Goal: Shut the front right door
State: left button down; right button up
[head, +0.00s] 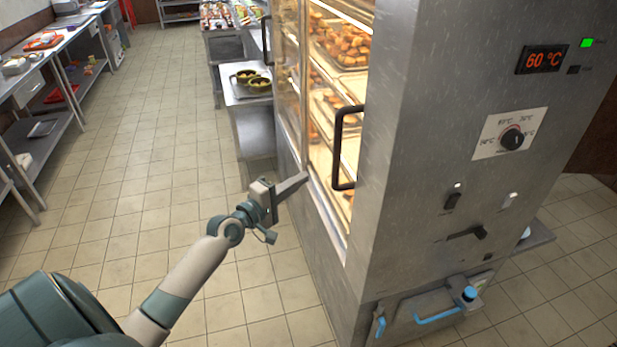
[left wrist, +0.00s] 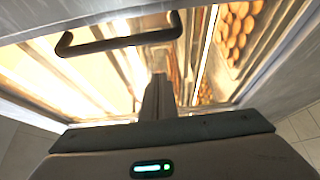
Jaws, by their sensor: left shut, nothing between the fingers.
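The heated cabinet (head: 410,150) has glass-fronted doors on its lit left side. The front right door (head: 320,190) carries a black bar handle (head: 346,148); I cannot tell whether this door stands slightly ajar or is flush. The handle also shows at the upper left of the left wrist view (left wrist: 120,41). My left gripper (head: 303,179) is shut and empty. Its fingertips are at the lower part of the glass front, left of and below the handle; I cannot tell whether they touch it. The shut fingers also point at the glass in the left wrist view (left wrist: 158,82). My right gripper is out of view.
Trays of round brown food (head: 343,45) sit inside the cabinet. A steel table with two dark bowls (head: 252,80) stands beyond it. A blue-handled unit (head: 430,310) is low on the cabinet's near face. Steel counters line the left wall. The tiled floor (head: 150,120) between is clear.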

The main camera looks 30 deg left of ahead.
pick_arm(q)
jog(key=s, duration=0.3)
jog(key=shift+a+b, duration=0.25)
jog(key=shift+b, duration=0.05)
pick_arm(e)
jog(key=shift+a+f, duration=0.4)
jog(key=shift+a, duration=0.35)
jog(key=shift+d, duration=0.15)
